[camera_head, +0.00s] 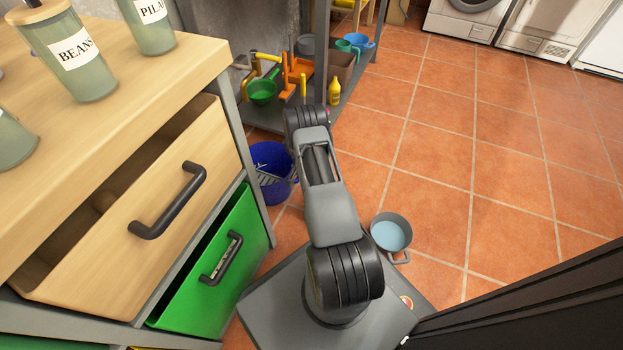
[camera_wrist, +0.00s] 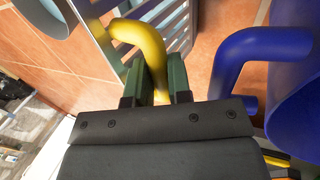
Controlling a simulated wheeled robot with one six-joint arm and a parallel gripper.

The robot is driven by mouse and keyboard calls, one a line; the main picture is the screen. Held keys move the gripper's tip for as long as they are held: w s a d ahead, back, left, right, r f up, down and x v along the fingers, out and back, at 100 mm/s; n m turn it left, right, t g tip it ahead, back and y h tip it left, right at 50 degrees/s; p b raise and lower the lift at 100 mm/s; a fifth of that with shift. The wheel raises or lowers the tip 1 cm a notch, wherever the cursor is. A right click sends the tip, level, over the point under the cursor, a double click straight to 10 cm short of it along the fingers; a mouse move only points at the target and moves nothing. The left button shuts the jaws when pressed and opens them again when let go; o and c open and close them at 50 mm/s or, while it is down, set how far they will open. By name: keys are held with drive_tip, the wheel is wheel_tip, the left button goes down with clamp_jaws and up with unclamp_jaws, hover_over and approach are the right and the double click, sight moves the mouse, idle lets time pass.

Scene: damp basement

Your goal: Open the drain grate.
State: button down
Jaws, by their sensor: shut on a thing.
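The drain grate (camera_wrist: 180,30) shows in the wrist view as a grey frame with slats, just beyond my fingers. A thick yellow curved handle (camera_wrist: 140,32) stands at it. My gripper (camera_wrist: 160,75) has its dark green fingers shut on this yellow handle. In the head view, a pale slatted piece that looks like the grate (camera_head: 264,178) shows tilted in front of the blue bucket. My arm hides the gripper and the yellow handle there. How far the grate is raised cannot be told.
A blue bucket (camera_head: 270,160) stands close by; a blue curved handle (camera_wrist: 243,48) is right of my fingers. A grey pot (camera_head: 391,233) sits right of my arm. Open drawers (camera_head: 130,235) are at left, a tool shelf (camera_head: 350,95) behind. Tiled floor is free at right.

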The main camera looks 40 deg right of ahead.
drive_tip(key=c, duration=1.1)
unclamp_jaws()
drive_tip(key=shift+a, duration=0.1)
drive_tip(key=shift+o, duration=0.2)
drive_tip(key=p+v, duration=0.5)
drive_tip(key=v, duration=0.8)
drive_tip(key=shift+r, duration=0.4)
